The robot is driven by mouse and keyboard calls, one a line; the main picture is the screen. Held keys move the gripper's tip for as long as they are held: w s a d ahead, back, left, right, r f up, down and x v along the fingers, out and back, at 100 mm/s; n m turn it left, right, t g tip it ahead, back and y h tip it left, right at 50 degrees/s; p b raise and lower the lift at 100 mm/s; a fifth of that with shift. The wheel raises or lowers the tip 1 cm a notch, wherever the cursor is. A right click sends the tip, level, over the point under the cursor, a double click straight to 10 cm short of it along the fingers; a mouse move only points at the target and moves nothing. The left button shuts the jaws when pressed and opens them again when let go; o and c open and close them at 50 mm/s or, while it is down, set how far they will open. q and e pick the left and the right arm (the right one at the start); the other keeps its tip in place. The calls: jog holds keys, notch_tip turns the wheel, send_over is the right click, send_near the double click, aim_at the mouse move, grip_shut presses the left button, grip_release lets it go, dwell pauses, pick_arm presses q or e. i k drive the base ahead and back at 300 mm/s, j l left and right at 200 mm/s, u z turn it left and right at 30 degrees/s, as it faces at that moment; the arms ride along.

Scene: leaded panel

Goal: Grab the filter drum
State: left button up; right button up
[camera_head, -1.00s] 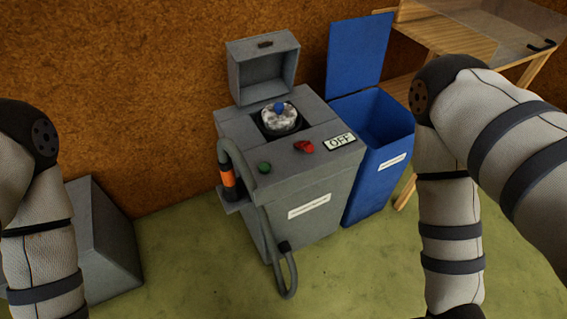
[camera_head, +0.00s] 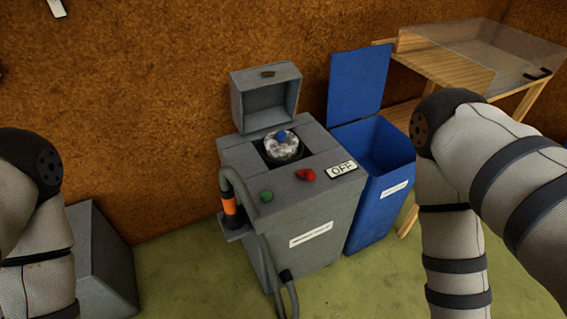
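The filter drum (camera_head: 283,149) is a round, mottled grey-white piece with a blue knob (camera_head: 281,135) on top. It sits in a square opening in the top of a grey machine (camera_head: 315,215). The machine's hinged lid (camera_head: 266,97) stands open behind it. The drum's lower part is hidden inside the machine. My arms show at the left and right edges of the view, both apart from the machine. Both grippers are out of the frame.
An open blue bin (camera_head: 383,190) stands right beside the machine. A hose (camera_head: 262,240) hangs at the machine's front left. A red switch (camera_head: 306,174), a green button (camera_head: 266,196) and an OFF sign (camera_head: 341,170) are on top. A wooden bench (camera_head: 440,58) stands behind right.

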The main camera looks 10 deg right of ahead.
aim_at(280, 144)
jog(key=i+j+z, duration=0.2)
jog(key=z, duration=0.25)
jog(key=i+j+z, duration=0.2)
jog(key=z, duration=0.25)
jog(key=i+j+z, duration=0.1)
jog(key=j+z, duration=0.3)
jog(key=i+j+z, duration=0.1)
jog(key=j+z, duration=0.35)
jog(key=l, duration=0.1)
